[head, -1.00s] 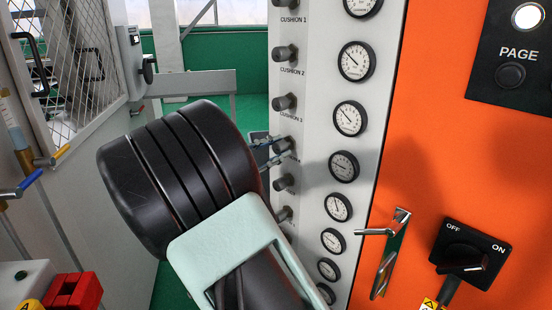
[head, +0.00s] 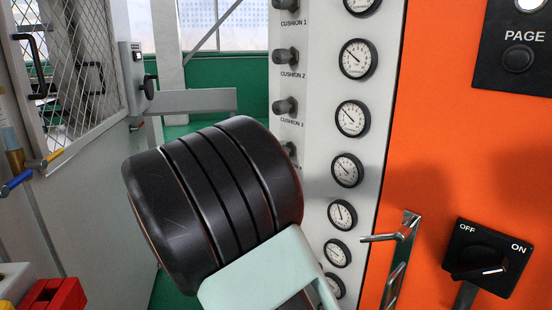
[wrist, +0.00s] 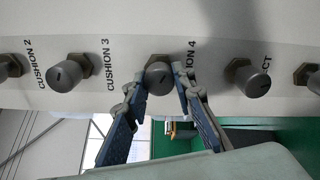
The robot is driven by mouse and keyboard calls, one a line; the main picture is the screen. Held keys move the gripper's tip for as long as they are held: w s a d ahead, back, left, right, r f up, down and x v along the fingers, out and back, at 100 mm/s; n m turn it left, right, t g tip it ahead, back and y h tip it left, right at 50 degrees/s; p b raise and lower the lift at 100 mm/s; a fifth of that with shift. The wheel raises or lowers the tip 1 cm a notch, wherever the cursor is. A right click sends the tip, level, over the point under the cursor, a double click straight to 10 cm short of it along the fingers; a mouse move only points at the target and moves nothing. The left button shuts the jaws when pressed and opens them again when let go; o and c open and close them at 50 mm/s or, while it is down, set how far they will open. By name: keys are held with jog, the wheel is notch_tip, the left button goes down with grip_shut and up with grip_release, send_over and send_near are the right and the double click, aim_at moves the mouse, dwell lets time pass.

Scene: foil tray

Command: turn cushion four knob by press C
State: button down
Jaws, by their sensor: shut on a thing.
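The cushion 4 knob (wrist: 158,76) is a grey round knob on the pale panel, left of its partly covered label in the wrist view. My gripper (wrist: 160,85) has one finger on each side of it and is shut on it. In the head view the cushion 4 knob (head: 290,149) shows just past my black wrist, which hides the fingers and most of the label. A slot mark shows on the knob's face. The frames show no label naming the press.
The cushion 3 knob (wrist: 66,75) and a knob labelled "...CT" (wrist: 254,80) flank it closely. Gauges (head: 347,170) line the panel. An orange cabinet (head: 430,130) with a protruding handle (head: 405,240) and rotary switch (head: 484,262) stands right. A mesh door (head: 75,60) stands left.

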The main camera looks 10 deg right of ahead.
dwell(0.3)
jog(key=c, duration=1.6)
grip_release()
jog(key=v, duration=1.2)
jog(key=shift+a, duration=0.1)
dwell(0.3)
